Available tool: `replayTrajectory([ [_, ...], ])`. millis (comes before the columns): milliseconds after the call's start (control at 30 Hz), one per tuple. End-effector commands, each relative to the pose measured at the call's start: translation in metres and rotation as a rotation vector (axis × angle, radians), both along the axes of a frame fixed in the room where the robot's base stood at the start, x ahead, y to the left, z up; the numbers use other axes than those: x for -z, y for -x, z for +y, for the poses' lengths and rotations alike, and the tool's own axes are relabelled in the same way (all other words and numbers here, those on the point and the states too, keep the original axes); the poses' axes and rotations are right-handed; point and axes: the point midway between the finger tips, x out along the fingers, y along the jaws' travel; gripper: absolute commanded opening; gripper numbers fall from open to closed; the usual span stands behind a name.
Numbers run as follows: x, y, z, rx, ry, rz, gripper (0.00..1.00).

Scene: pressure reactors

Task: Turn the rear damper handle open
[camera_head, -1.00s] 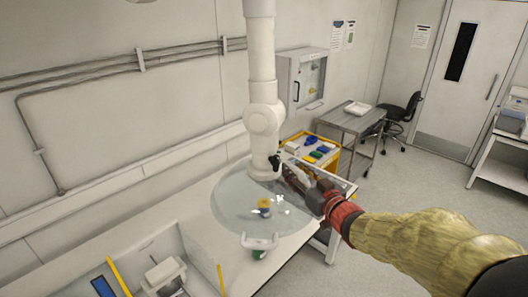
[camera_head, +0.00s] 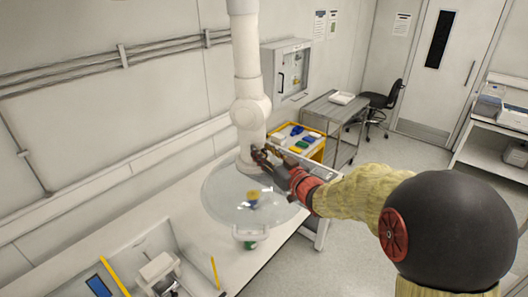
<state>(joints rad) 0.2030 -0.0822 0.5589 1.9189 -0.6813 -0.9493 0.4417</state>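A white jointed extraction duct (camera_head: 249,88) comes down from above to a clear round hood (camera_head: 225,205) over the white bench. In the earlier view a small black handle sticks out from the right side of the duct just above the hood. Now my gripper (camera_head: 262,155) is at that spot, against or very near the lower duct, and its dark fingers cover the handle. I cannot tell whether the fingers are open or closed on it. My arm in its yellowish sleeve reaches in from the right.
Under the hood are small blue and yellow items (camera_head: 253,199) on the bench (camera_head: 185,215). A yellow-edged cart (camera_head: 318,151) with coloured items stands behind my gripper. A grey metal table (camera_head: 332,110), a black chair (camera_head: 382,105) and a door stand farther back. Open floor lies to the right.

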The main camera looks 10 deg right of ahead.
Motion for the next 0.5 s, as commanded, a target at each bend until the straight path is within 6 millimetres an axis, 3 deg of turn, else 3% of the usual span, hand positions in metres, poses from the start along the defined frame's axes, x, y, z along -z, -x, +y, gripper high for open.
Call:
replayTrajectory([
  [167, 0.0002, 0.0001, -0.0001, 0.000, 0.000, 0.000, 0.33],
  [500, 0.0003, 0.0002, -0.0003, 0.000, 0.000, 0.001, 0.14],
])
